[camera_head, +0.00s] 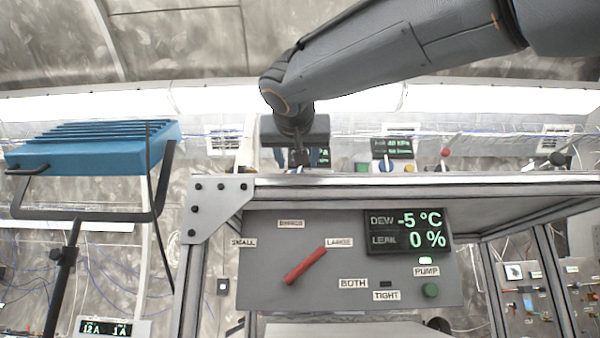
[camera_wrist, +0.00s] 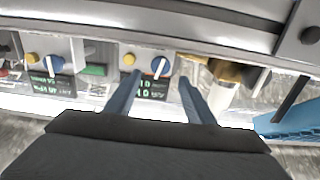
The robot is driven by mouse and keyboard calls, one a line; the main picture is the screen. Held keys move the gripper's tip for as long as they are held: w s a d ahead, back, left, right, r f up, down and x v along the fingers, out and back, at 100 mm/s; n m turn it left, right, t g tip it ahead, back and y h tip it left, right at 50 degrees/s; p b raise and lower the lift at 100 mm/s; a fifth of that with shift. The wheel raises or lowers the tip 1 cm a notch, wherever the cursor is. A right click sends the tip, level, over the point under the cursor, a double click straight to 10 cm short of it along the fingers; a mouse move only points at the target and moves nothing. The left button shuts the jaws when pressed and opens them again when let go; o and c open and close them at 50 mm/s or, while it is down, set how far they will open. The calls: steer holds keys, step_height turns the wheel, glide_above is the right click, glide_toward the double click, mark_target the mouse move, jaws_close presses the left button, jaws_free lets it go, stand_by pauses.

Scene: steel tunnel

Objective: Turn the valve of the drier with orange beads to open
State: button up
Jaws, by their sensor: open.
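My gripper (camera_head: 299,158) is above the far edge of the bench top in the head view, partly hidden by its own wrist. In the wrist view my gripper (camera_wrist: 159,90) has its two fingers apart with nothing between them. A dark display and a blue knob (camera_wrist: 161,67) show beyond the fingers. A brass-brown fitting (camera_wrist: 232,71) with a white cylinder (camera_wrist: 222,96) below it is just right of the right finger; I cannot tell if it belongs to a drier. No orange beads can be made out in either view.
A grey panel (camera_head: 262,285) with a red lever (camera_head: 305,265) pointing toward LARGE and a dew display (camera_head: 406,230) faces me below the bench top (camera_head: 420,181). A blue finned lamp (camera_head: 95,145) on a stand is at left. A red-topped lever (camera_head: 445,153) stands at the back right.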

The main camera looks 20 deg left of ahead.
mark_target(297, 170)
steer(key=p+x, duration=0.2)
steer(key=x, duration=0.4)
steer(key=shift+w+p, duration=0.15)
steer(key=shift+p, duration=0.15)
steer(key=c, duration=1.1)
steer(key=shift+o, duration=0.2)
steer(key=shift+n+b, duration=0.45)
steer(key=shift+n, duration=1.05)
steer(key=o, duration=1.1)
steer(key=shift+c, duration=0.2)
